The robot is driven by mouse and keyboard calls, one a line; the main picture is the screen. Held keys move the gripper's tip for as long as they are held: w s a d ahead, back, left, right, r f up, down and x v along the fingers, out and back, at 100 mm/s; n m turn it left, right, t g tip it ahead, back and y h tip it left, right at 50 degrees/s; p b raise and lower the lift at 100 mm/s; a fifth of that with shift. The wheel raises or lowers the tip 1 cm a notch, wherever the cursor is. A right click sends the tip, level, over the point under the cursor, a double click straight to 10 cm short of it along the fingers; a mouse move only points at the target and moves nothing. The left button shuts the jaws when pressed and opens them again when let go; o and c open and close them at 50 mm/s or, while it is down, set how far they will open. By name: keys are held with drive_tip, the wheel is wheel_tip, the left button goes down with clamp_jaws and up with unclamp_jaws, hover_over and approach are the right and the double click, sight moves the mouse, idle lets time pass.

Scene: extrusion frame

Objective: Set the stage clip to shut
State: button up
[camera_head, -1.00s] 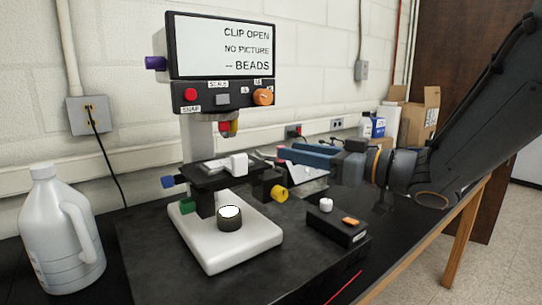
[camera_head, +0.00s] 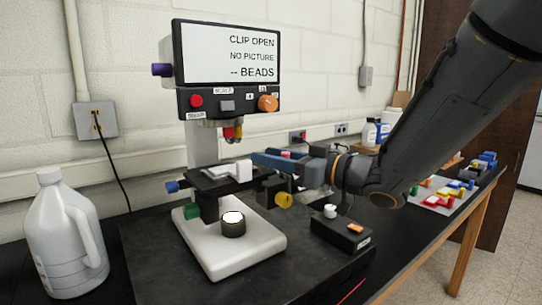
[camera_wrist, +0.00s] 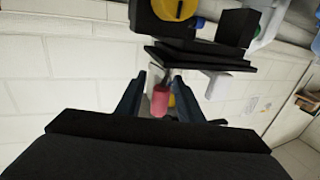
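The microscope's screen (camera_head: 237,52) reads "CLIP OPEN", "NO PICTURE" and "-- BEADS". Its black stage (camera_head: 213,186) carries a white block (camera_head: 240,171), possibly part of the stage clip; I cannot tell the clip's own shape. My gripper (camera_head: 256,160) has its blue fingers level beside the stage's right end, pointing left. In the wrist view, my gripper (camera_wrist: 154,75) is open, with a red cylindrical knob (camera_wrist: 160,101) between the fingers and gaps at both sides. Its attachment is partly hidden.
A yellow knob (camera_head: 284,200) sticks out below my fingers. A small black box (camera_head: 342,232) with white and orange controls stands at right. A white jug (camera_head: 66,235) is at left. A tray of coloured blocks (camera_head: 440,195) lies at far right.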

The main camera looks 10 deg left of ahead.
clamp_jaws()
drive_tip(key=shift+n+g, duration=0.3)
drive_tip(key=shift+g, duration=0.2)
drive_tip(key=n+g+y+p, duration=0.1)
drive_tip(key=g, duration=0.1)
drive_tip(key=shift+w+n+g, duration=0.15)
drive_tip(key=shift+n+g, duration=0.15)
drive_tip(key=shift+n, duration=0.1)
drive_tip(key=n+g, duration=0.1)
drive_tip(key=g, duration=0.2)
drive_tip(key=n+g, duration=0.2)
drive_tip(key=shift+w+a+n+g, duration=0.1)
drive_tip(key=shift+a+n+g, duration=0.1)
drive_tip(key=shift+n+g, duration=0.15)
drive_tip(key=n+g+h, duration=0.1)
drive_tip(key=n+g, duration=0.1)
drive_tip(key=g, duration=0.1)
drive_tip(key=n+g+h+b, duration=0.1)
drive_tip(key=n+g, duration=0.1)
drive_tip(key=g, duration=0.1)
drive_tip(key=shift+a+f+n+g, duration=0.1)
drive_tip(key=shift+a+n+g, duration=0.15)
drive_tip(key=shift+g, duration=0.1)
drive_tip(key=shift+n+g+h+b, duration=0.4)
drive_tip(key=shift+n+g+h, duration=0.3)
drive_tip(key=shift+g, duration=0.2)
